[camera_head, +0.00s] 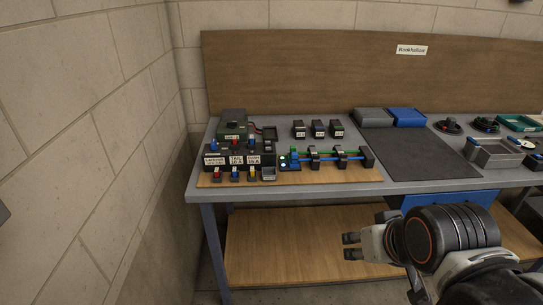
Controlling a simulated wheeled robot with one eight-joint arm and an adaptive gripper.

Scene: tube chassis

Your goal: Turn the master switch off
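A control assembly (240,155) sits on a wooden board at the left end of the workbench. It has a black block with white labels, too small to read surely, and blue, red and yellow parts on top.
A bench (190,191) holds a rail with green and blue tubes (325,157), several small dark boxes (318,129), a dark mat (425,154) and grey and blue bins (406,117). A tray (496,156) lies right. A block wall (120,130) stands close on the left.

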